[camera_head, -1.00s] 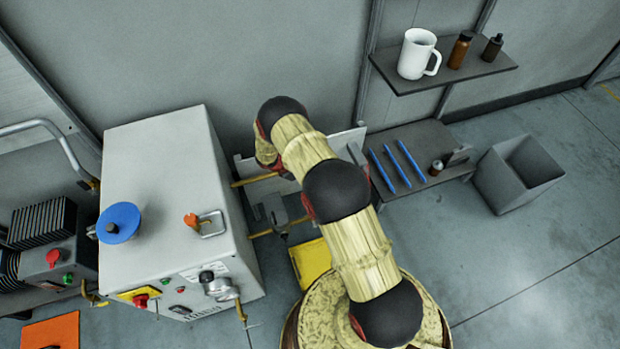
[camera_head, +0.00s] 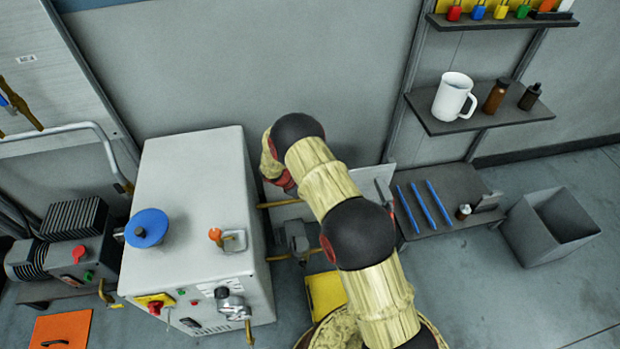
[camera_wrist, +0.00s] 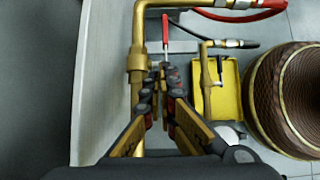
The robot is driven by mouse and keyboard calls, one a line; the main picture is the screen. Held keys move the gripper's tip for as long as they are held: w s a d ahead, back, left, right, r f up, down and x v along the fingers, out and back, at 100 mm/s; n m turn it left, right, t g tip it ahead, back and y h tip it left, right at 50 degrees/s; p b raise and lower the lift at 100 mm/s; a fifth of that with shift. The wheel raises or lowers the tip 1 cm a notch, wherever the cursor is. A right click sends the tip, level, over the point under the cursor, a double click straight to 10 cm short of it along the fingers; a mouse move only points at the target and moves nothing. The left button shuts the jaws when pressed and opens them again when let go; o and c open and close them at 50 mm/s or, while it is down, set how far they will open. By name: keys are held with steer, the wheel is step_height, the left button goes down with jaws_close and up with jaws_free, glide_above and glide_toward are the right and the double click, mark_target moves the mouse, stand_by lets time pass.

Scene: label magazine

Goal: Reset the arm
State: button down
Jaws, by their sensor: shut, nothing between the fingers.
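My arm shows in the head view, rising from the lower middle and bending over beside the grey cabinet (camera_head: 190,165). Its gripper end is hidden there behind the arm's own links. In the wrist view my gripper (camera_wrist: 161,72) is shut, with its fingertips together and nothing held. The fingers lie next to a vertical brass pipe (camera_wrist: 138,85), close in the picture. I cannot tell whether they touch it. A slim red-handled part (camera_wrist: 165,32) shows just beyond the tips.
A yellow block (camera_wrist: 222,92) and hoses lie right of the gripper. In the head view, a wall shelf (camera_head: 480,117) holds a white mug (camera_head: 454,97) and bottles. A low shelf (camera_head: 450,190) carries blue rods. A grey bin (camera_head: 552,228) stands right.

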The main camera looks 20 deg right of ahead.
steer(key=shift+s, duration=0.1)
steer(key=s+a+r+m+g+y, duration=0.1)
steer(key=s+a+r+m+g, duration=0.15)
steer(key=s+m, duration=0.45)
steer(key=s+a+r+m+t+y+p, duration=0.2)
steer(key=s+r, duration=0.7)
steer(key=r, duration=0.9)
steer(key=s+a+r+m+t+y+p, duration=0.2)
steer(key=s+r, duration=0.6)
steer(key=r, duration=1)
steer(key=s+a+r+m+t+y+p, duration=0.2)
steer(key=s+r, duration=0.7)
steer(key=r, duration=1)
steer(key=a+m+t+p, duration=0.1)
steer(key=a+m+t, duration=0.1)
steer(key=a+t, duration=0.1)
steer(key=shift+s+a+m, duration=0.35)
steer(key=shift+a+m, duration=0.05)
steer(key=shift+a, duration=0.15)
steer(key=shift+a+t, duration=0.1)
steer(key=shift+t, duration=0.15)
